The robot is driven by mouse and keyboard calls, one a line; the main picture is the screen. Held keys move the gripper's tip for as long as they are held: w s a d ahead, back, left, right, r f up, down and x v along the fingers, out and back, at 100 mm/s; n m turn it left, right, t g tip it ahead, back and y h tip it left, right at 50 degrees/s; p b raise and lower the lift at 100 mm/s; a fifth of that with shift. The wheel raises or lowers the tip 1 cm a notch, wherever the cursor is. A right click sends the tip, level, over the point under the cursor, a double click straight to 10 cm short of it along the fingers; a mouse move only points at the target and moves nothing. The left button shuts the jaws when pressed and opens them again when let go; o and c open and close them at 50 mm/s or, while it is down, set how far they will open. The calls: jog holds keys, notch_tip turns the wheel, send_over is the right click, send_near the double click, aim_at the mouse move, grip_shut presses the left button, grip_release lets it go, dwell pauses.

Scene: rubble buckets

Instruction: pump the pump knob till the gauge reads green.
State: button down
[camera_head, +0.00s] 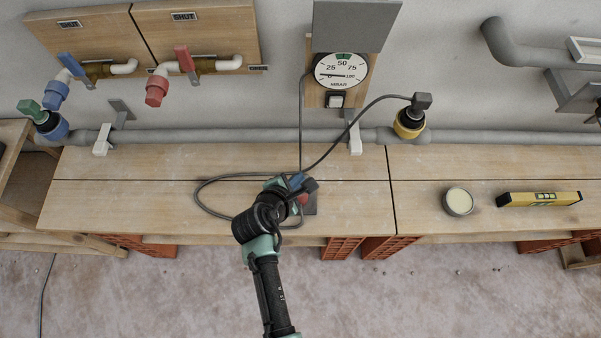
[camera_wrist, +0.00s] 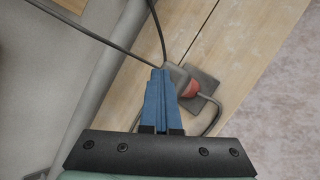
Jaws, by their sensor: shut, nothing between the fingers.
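The pump sits on the bench. Its red part (camera_head: 303,199) and grey base plate (camera_head: 309,207) are partly hidden by my arm. The wrist view shows the red part (camera_wrist: 191,88) beside a grey block (camera_wrist: 178,73) on the dark plate (camera_wrist: 206,83). My gripper (camera_head: 298,181) has its blue fingers together and empty. In the wrist view the fingertips (camera_wrist: 160,73) overlap the grey block's left edge; I cannot tell whether they touch it. The round gauge (camera_head: 341,71) has a green band at the top near 50. Its needle lies to the left, near 0.
A dark hose (camera_head: 203,197) loops over the bench (camera_head: 350,215). A yellow-collared fitting (camera_head: 410,122) stands on the grey pipe behind. A tin (camera_head: 458,202) and a yellow level (camera_head: 540,199) lie to the right. Blue and red valves (camera_head: 184,59) are on the left wall board.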

jog(key=shift+r+p, duration=1.6)
jog(key=shift+r, duration=0.1)
notch_tip(320, 180, up, 5)
jog(key=p, duration=0.5)
dwell(1.6)
jog(key=r+m+y, duration=0.1)
jog(key=m+y, duration=0.1)
jog(key=m, duration=0.1)
jog(key=d+r+m+y+p, duration=0.1)
jog(key=m+y, duration=0.1)
jog(key=m, duration=0.2)
jog(key=r+m+y+p, duration=0.1)
jog(key=r+m, duration=0.1)
jog(key=m, duration=0.2)
jog(key=shift+d+t+y, duration=0.15)
jog(key=shift+t+y, duration=0.15)
jog(key=shift+y, duration=0.1)
